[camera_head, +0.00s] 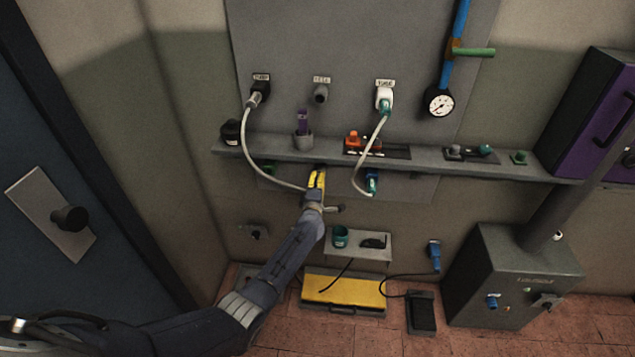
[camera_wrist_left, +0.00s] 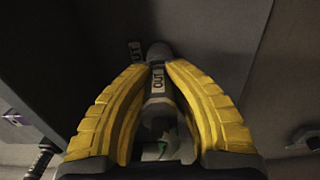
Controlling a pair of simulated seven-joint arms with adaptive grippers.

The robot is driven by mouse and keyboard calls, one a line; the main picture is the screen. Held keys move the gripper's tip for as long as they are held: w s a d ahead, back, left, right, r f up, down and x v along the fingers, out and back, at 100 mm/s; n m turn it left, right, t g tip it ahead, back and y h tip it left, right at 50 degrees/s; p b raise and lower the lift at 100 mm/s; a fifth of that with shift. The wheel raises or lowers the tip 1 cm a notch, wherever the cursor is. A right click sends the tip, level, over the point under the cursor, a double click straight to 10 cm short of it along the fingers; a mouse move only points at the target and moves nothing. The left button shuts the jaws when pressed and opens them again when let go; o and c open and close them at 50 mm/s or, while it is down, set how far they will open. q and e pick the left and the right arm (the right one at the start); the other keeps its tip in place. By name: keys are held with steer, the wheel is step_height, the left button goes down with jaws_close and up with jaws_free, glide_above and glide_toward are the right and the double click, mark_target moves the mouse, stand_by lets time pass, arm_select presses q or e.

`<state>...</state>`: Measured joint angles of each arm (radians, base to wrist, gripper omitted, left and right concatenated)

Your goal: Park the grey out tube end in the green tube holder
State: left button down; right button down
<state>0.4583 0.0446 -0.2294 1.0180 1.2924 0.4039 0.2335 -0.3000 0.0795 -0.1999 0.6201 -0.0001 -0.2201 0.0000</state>
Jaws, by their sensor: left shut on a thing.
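My left gripper (camera_head: 317,180) is just below the front of the shelf, with its yellow fingers pointing up. In the left wrist view the fingers (camera_wrist_left: 160,88) are closed around a grey tube end (camera_wrist_left: 157,84) marked OUT. A pale tube (camera_head: 262,172) runs from the left wall port (camera_head: 260,88) down to this gripper. A rounded grey part (camera_wrist_left: 158,52) lies beyond the fingertips; I cannot tell whether the tube end touches it. My right gripper is not in view.
The shelf (camera_head: 225,147) runs above the gripper. A small lower shelf (camera_head: 375,252) with a teal cup (camera_head: 340,236) and a yellow-topped box (camera_head: 345,290) are below right.

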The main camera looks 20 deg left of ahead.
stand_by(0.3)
arm_select(q)
steer(key=shift+s+d, duration=0.25)
steer(key=shift+s, duration=1.2)
steer(key=shift+s+d, duration=0.2)
steer(key=shift+s, duration=1.2)
steer(key=shift+s, duration=0.25)
steer(key=s+a, duration=0.2)
steer(key=a, duration=0.7)
steer(key=s+a, duration=0.2)
steer(key=a, duration=0.7)
steer(key=shift+s+a, duration=0.25)
steer(key=shift+s, duration=0.1)
stand_by(0.7)
steer(key=shift+w, duration=0.15)
steer(key=shift+w+a, duration=0.2)
steer(key=shift+w, duration=0.95)
steer(key=shift+w+a, duration=0.15)
steer(key=shift+w, duration=0.95)
